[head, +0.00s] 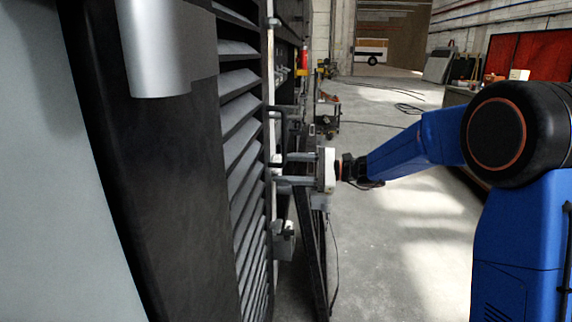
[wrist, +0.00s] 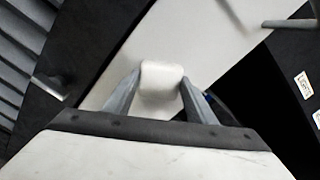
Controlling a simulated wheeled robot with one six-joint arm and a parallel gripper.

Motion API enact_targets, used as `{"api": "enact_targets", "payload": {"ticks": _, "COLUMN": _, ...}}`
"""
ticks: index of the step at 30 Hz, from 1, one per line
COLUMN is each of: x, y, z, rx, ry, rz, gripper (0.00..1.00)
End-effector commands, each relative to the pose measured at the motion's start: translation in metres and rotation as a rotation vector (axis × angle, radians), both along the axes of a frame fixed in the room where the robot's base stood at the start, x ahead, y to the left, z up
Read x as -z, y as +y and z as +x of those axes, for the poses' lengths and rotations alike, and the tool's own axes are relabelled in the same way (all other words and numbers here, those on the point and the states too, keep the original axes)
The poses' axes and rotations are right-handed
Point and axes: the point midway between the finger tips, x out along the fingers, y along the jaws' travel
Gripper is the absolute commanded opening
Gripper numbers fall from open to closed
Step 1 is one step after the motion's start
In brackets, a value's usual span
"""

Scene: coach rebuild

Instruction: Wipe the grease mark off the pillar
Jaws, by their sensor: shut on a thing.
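My gripper (head: 280,169) reaches left towards the narrow pale pillar (head: 270,75) beside the louvred panel. In the wrist view, my gripper (wrist: 160,92) is shut on a small white pad (wrist: 161,76). The pad is in front of the pale pillar (wrist: 215,40), which runs diagonally across the picture. I cannot tell whether the pad touches the pillar. No grease mark shows clearly on the visible part of the pillar; the part behind the pad and fingers is hidden.
Grey louvres (head: 238,120) stand left of the pillar. Grey fittings (head: 284,238) stick out below my gripper. In the wrist view, a rod (wrist: 290,23) and a small label (wrist: 303,85) are at the right. The concrete floor (head: 390,240) is open at the right.

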Motion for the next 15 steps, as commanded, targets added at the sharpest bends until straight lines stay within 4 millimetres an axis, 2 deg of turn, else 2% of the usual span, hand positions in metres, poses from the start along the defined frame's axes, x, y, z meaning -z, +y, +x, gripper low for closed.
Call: {"api": "enact_targets", "payload": {"ticks": 15, "x": 0.027, "y": 0.002, "z": -0.001, "rx": -0.003, "ry": 0.005, "rz": -0.003, "gripper": 0.33}}
